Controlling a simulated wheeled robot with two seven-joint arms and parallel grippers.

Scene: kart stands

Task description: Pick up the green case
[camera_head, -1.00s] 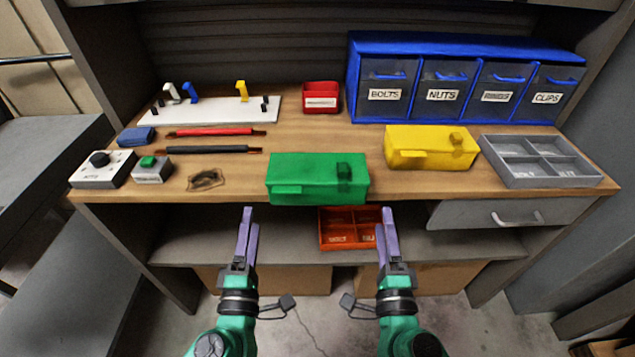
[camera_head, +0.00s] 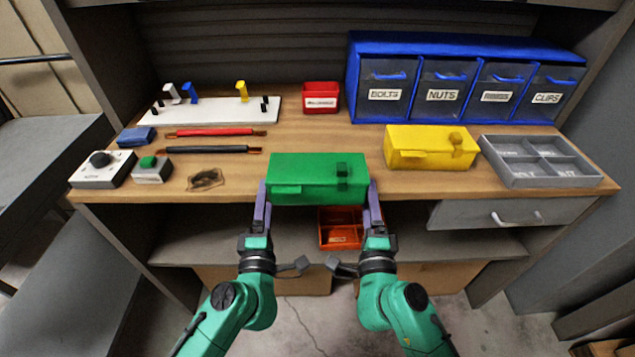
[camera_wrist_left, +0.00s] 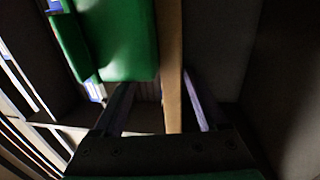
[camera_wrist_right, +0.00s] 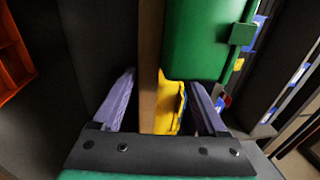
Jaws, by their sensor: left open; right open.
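The green case (camera_head: 315,178) sits at the front edge of the wooden worktop, closed, with a dark latch at its right. My left gripper (camera_head: 265,188) is open at the case's left end. My right gripper (camera_head: 372,188) is open at its right end. In the left wrist view the green case (camera_wrist_left: 125,40) is just ahead of the open fingers (camera_wrist_left: 155,95), with the worktop edge between them. In the right wrist view the green case (camera_wrist_right: 207,35) is near one finger of the open gripper (camera_wrist_right: 160,85). I cannot tell whether any finger touches it.
A yellow case (camera_head: 430,150) stands right of the green case, beside a grey divided tray (camera_head: 548,183). A blue drawer unit (camera_head: 465,48) stands behind. Red and black rods, a button box (camera_head: 152,172) and a dial box are left. An orange tray (camera_head: 338,237) sits on the shelf below.

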